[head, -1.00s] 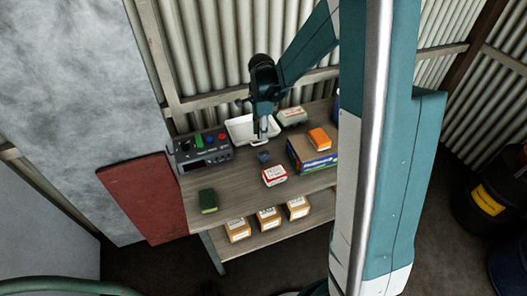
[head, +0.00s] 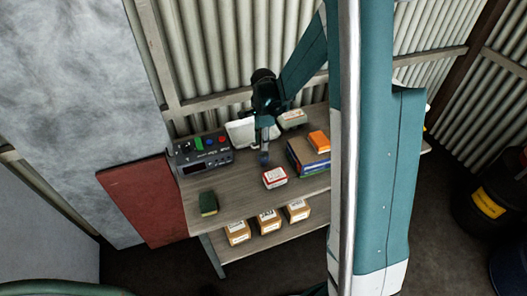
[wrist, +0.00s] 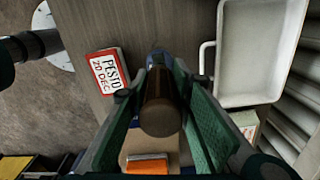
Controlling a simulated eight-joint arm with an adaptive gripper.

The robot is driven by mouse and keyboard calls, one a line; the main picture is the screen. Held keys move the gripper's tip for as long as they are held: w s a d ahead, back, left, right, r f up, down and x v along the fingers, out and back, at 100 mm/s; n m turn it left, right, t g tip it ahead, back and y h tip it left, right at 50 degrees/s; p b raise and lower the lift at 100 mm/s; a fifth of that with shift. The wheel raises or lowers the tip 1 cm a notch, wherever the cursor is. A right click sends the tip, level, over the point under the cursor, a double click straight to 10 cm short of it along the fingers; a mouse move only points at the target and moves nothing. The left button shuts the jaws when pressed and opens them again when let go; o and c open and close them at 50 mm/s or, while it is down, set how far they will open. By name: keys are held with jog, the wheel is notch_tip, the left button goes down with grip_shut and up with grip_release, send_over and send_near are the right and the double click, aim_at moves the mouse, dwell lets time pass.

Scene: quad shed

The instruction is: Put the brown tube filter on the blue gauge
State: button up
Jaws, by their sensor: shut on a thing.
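My gripper (wrist: 160,88) is shut on the brown tube filter (wrist: 160,115), which sits between its two green-padded fingers in the wrist view. The blue gauge (wrist: 157,57) shows just past the far end of the filter, partly hidden by it. In the head view my gripper (head: 264,143) points down above the shelf top, directly over the small blue gauge (head: 264,158). The filter is not clear in the head view. I cannot tell whether the filter touches the gauge.
A red-and-white box (head: 275,177) stands just in front of the gauge. A stacked box with an orange block (head: 319,140) is to the right, and a white tray (head: 238,132) is behind. A control unit (head: 203,155) and a green sponge-like block (head: 208,203) are left.

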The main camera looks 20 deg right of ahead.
aim_at(264, 156)
jog(key=shift+f, duration=0.8)
jog(key=shift+f, duration=1.85)
jog(key=shift+f+b, duration=0.2)
jog(key=shift+b, duration=0.15)
jog(key=o, duration=0.9)
jog(key=shift+r, duration=0.15)
jog(key=shift+r+p, duration=0.65)
jog(key=shift+r, duration=5.4)
